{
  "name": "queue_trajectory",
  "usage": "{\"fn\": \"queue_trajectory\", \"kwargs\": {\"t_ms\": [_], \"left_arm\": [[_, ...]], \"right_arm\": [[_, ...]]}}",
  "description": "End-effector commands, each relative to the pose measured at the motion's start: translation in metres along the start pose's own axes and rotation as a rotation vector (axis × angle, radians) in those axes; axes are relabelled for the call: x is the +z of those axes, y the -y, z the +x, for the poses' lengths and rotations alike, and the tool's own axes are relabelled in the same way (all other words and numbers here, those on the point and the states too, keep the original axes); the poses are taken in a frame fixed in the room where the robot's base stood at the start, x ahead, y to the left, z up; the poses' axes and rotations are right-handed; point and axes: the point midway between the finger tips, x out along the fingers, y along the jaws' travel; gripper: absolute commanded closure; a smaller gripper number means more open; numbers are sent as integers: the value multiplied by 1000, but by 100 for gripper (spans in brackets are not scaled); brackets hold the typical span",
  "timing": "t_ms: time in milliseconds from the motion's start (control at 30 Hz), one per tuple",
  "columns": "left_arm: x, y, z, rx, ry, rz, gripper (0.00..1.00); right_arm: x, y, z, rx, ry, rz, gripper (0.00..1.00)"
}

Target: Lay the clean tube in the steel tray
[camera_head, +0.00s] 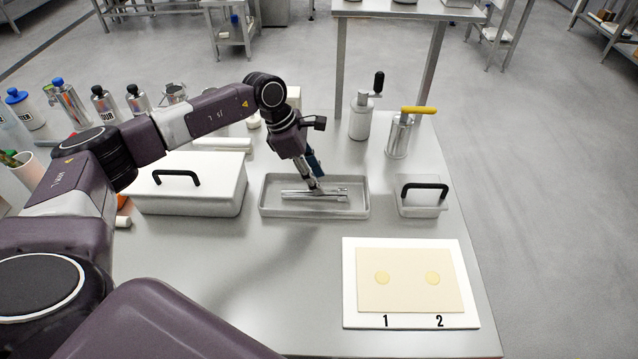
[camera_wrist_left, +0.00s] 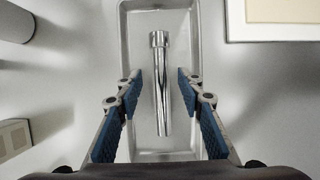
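The steel tray (camera_head: 268,208) stands in the middle of the table, and it also shows in the left wrist view (camera_wrist_left: 140,22). A shiny metal tube (camera_wrist_left: 160,85) with a collar at one end lies inside the tray. It also shows in the head view (camera_head: 330,195), partly behind my gripper. My left gripper (camera_head: 318,188) points down over the tray. In the left wrist view its two blue-padded fingers (camera_wrist_left: 158,82) are spread apart, one on each side of the tube, with a gap to it on both sides. My right gripper is out of view.
A lidded white box (camera_head: 190,190) is left of the tray and a smaller lidded box (camera_head: 420,200) is right of it. A white board with a pasta sheet (camera_head: 408,280) lies at the front right. Bottles (camera_head: 105,105) and a yellow-handled canister (camera_head: 400,135) stand behind.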

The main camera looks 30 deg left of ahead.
Motion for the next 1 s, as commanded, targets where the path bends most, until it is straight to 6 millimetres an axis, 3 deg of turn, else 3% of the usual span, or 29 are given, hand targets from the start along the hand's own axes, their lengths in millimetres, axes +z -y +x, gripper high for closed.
{"fn": "queue_trajectory", "kwargs": {"t_ms": [200,400,600,1000], "left_arm": [[-2,0,-49,2,0,1,65],[0,0,-83,1,1,1,65],[-1,1,-96,-2,-1,1,65],[-1,1,-97,-2,-1,0,65]], "right_arm": [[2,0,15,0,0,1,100],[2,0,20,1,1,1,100],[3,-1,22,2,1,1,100],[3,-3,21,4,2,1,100]]}}
